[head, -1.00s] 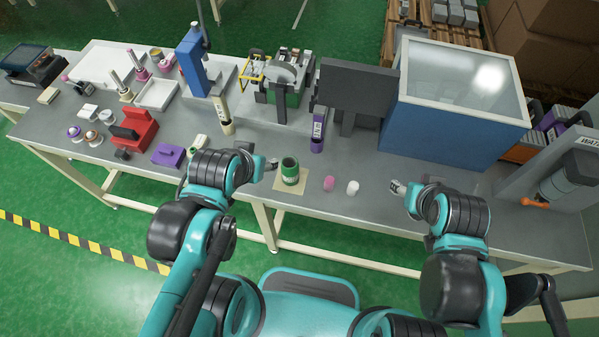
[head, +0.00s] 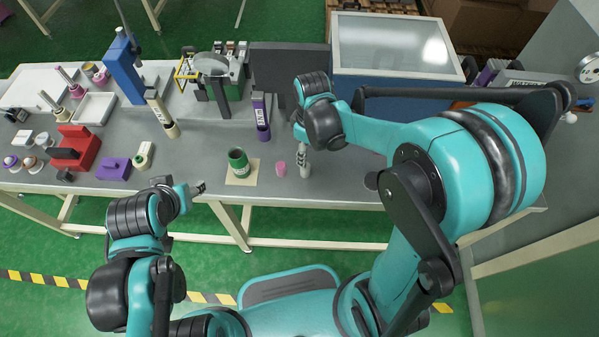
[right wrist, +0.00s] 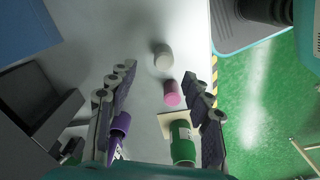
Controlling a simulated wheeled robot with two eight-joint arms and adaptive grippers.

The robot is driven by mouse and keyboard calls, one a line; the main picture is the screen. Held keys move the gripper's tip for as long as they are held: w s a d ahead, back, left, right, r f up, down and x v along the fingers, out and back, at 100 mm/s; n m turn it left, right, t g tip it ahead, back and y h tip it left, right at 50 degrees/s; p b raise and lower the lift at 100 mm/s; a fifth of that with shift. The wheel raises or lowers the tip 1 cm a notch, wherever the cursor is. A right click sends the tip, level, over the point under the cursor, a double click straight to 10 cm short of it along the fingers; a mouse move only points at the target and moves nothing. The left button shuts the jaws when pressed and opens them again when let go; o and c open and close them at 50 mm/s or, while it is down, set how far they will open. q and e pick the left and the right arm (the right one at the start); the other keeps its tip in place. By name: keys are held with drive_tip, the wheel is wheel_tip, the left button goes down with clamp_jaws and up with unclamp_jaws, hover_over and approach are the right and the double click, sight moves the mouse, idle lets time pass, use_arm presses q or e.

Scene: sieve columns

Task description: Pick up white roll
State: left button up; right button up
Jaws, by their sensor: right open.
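The white roll (head: 305,171) stands on the grey table near its front edge, just right of the pink roll (head: 280,169). In the right wrist view the white roll (right wrist: 163,57) is beyond the pink roll (right wrist: 172,93) and a little past the fingertips. My right gripper (head: 302,152) points down above the white roll; in the wrist view (right wrist: 161,82) its fingers are spread wide with nothing held. My left gripper (head: 199,188) is off the table's front edge, small in view, its opening unclear.
A blue box with a glass top (head: 392,45) is at the back right.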

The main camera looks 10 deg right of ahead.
sight(305, 170)
drive_tip(key=shift+w+a+f+n, duration=0.2)
drive_tip(key=shift+f+n, duration=0.1)
drive_tip(key=shift+f, duration=0.25)
drive_tip(key=shift+a+f, duration=0.1)
drive_tip(key=shift+f, duration=0.25)
drive_tip(key=f+b, duration=0.4)
drive_tip(key=f, duration=0.3)
drive_tip(key=shift+s+f, duration=0.1)
drive_tip(key=shift+s, duration=0.1)
drive_tip(key=shift+c, duration=0.9)
drive_tip(key=c, duration=0.7)
